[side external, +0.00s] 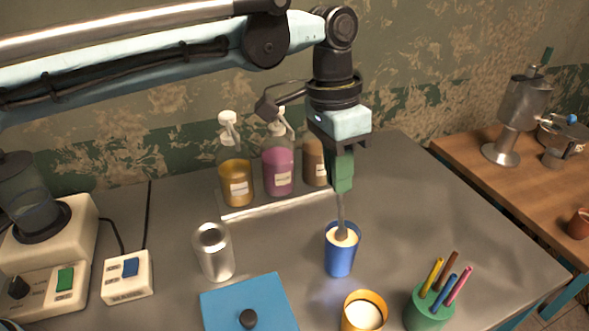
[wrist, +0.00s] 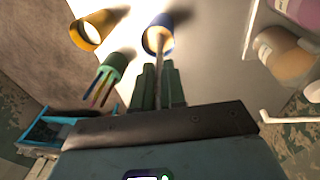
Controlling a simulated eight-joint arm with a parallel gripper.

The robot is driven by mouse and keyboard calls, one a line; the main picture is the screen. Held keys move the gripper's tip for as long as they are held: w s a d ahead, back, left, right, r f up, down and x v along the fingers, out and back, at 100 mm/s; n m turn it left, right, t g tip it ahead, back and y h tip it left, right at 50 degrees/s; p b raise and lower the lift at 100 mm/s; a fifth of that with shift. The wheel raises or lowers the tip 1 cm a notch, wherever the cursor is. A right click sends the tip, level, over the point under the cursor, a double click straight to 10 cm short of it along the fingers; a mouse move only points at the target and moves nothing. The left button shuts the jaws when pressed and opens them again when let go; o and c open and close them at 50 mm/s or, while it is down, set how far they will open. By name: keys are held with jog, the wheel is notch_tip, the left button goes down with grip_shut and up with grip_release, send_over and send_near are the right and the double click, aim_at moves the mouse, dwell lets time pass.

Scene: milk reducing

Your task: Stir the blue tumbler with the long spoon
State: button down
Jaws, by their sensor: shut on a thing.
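The blue tumbler (side external: 340,256) stands upright on the grey counter with a pale liquid inside. It also shows near the top of the wrist view (wrist: 153,44). My gripper (side external: 341,186) is above the tumbler, pointing down, with its green fingers shut on the long spoon (side external: 341,212). The spoon's shaft runs down from the fingers, and its lower end is inside the tumbler's mouth, at the liquid. The spoon's shaft also shows between the fingers in the wrist view (wrist: 161,75). How deep the spoon's tip reaches is hidden or too small to tell.
A yellow cup (side external: 363,314) of pale liquid and a green pen holder (side external: 428,308) stand in front. A metal can (side external: 213,252) and a blue board (side external: 247,301) with a black knob lie left. Several syrup bottles (side external: 278,168) stand behind. The counter to the right is clear.

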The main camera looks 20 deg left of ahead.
jog(key=shift+a+r, duration=0.15)
jog(key=shift+r, duration=0.85)
jog(key=shift+a+r, duration=0.15)
jog(key=shift+r, duration=0.8)
